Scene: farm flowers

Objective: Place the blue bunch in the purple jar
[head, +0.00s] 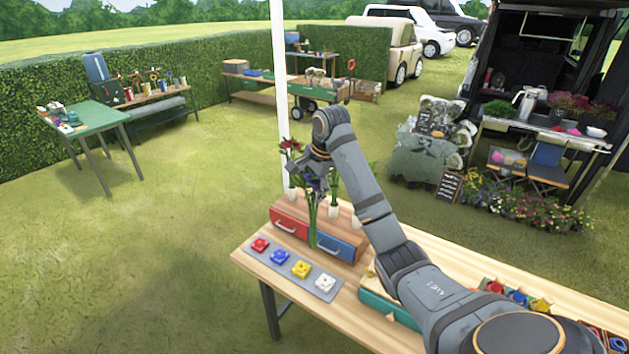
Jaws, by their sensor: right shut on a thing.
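My right gripper (318,183) reaches over the wooden table (258,255) and is shut on a bunch of long green stems (312,220). The stems hang down upright in front of the drawer box. Red blooms (291,146) show just above and left of the gripper; whether they belong to the held bunch is unclear, and its blue colour cannot be made out. Small pale jars (333,211) with green stems stand behind on the box, partly hidden by my arm. I cannot make out a purple jar. My left gripper is not in view.
A wooden box with a red drawer (289,222) and a blue drawer (336,247) stands at the table's back. A grey panel (283,263) with red, blue, yellow and white pieces lies in front. A green tray (388,306) sits under my arm. A white pole (281,90) rises behind.

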